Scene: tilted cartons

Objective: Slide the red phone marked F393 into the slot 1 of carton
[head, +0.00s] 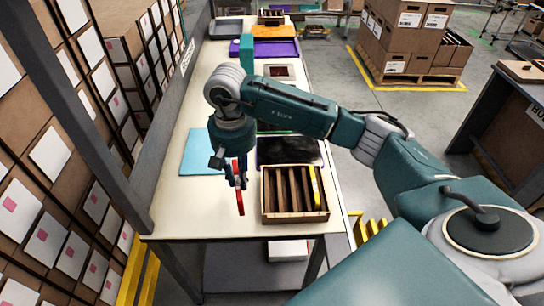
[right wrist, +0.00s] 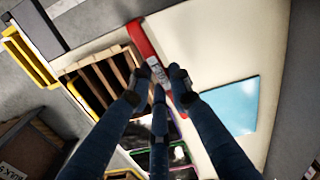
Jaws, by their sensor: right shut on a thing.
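The red phone (head: 240,201) hangs from my right gripper (head: 234,172), roughly upright above the table, left of the carton. In the right wrist view, the red phone (right wrist: 142,40) lies between the fingertips (right wrist: 159,80), with a pale label whose text I cannot read. The right gripper is shut on it. The brown slotted carton (head: 296,216) stands near the table's front end, with several dark slots and a yellow item (head: 315,185) in its right part. The carton (right wrist: 110,55) also shows beside the phone in the right wrist view. The slot numbers cannot be read. My left gripper is out of view.
A light blue sheet (head: 200,150) lies behind and left of the phone. A dark, purple-edged tray (head: 290,151) lies just behind the carton. Shelves of boxes (head: 50,155) line the left side.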

